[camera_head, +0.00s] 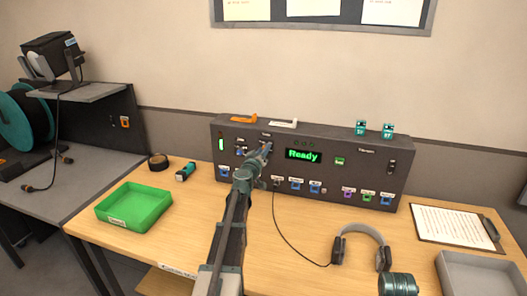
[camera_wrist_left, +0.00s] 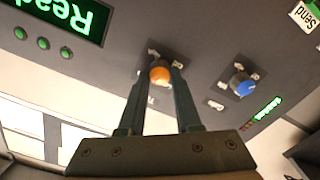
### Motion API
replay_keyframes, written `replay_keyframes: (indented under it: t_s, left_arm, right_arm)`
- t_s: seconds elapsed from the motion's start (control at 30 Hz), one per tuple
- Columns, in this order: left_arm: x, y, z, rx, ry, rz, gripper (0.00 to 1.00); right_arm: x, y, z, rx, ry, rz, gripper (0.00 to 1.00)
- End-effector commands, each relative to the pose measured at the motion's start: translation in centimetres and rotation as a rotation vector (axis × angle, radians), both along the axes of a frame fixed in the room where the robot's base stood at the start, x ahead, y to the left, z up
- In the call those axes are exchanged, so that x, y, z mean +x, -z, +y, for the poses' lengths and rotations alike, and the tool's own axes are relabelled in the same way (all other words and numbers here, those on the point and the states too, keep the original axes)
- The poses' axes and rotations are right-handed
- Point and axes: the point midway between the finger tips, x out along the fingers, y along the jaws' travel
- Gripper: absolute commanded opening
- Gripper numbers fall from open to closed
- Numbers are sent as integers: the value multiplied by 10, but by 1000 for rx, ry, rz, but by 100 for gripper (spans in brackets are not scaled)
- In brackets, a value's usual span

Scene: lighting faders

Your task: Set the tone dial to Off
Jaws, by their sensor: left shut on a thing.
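The dark control console (camera_head: 225,170) stands at the back of the table, with a green "Ready" display (camera_head: 303,155). My left gripper (camera_head: 265,148) reaches its front face just left of that display. In the left wrist view, which shows the console upside down, the left gripper (camera_wrist_left: 160,82) is shut on an orange dial (camera_wrist_left: 160,72), one finger on each side. I take this for the tone dial; its label is too small to read surely and its pointer setting cannot be told. In the head view the gripper hides the dial.
A blue dial (camera_wrist_left: 241,85) sits beside the orange one. Several coloured knobs line the console's lower row. A green tray (camera_head: 135,205), headphones (camera_head: 360,240), a clipboard (camera_head: 452,226) and a grey tray (camera_head: 478,272) lie on the table. A cable runs to the headphones.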

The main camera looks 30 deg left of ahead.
Motion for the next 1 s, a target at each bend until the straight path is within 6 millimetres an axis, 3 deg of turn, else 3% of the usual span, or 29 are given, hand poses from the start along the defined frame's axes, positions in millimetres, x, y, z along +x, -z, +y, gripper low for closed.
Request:
replay_keyframes:
  t_s: [1.0]
  left_arm:
    - [-1, 3, 2, -937, -2, -225, 0]
  right_arm:
    - [0, 2, 0, 0, 0, 0, 50]
